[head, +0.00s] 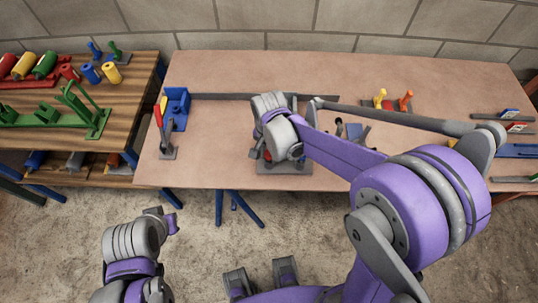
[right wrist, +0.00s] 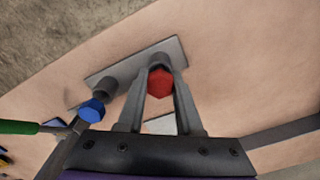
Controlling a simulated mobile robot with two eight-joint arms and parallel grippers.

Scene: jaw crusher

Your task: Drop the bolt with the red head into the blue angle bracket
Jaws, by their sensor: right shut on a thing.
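The bolt with the red head (right wrist: 160,84) is between the fingers of my right gripper (right wrist: 158,76) in the right wrist view, and the gripper is shut on it. The bolt is over a grey plate (right wrist: 128,68) with short grey sockets; whether its shank sits in a socket is hidden. In the head view my right gripper (head: 272,158) is at the plate (head: 287,169) near the table's front edge, mostly hidden by its own wrist. The blue angle bracket (head: 177,103) stands at the table's left end.
A blue-headed bolt (right wrist: 92,110) is beside the right gripper. A red-and-yellow-handled tool stand (head: 164,140) is in front of the bracket. A dark bar (head: 222,96) lies along the back. A wooden shelf (head: 140,90) with coloured parts is left of the table (head: 215,145).

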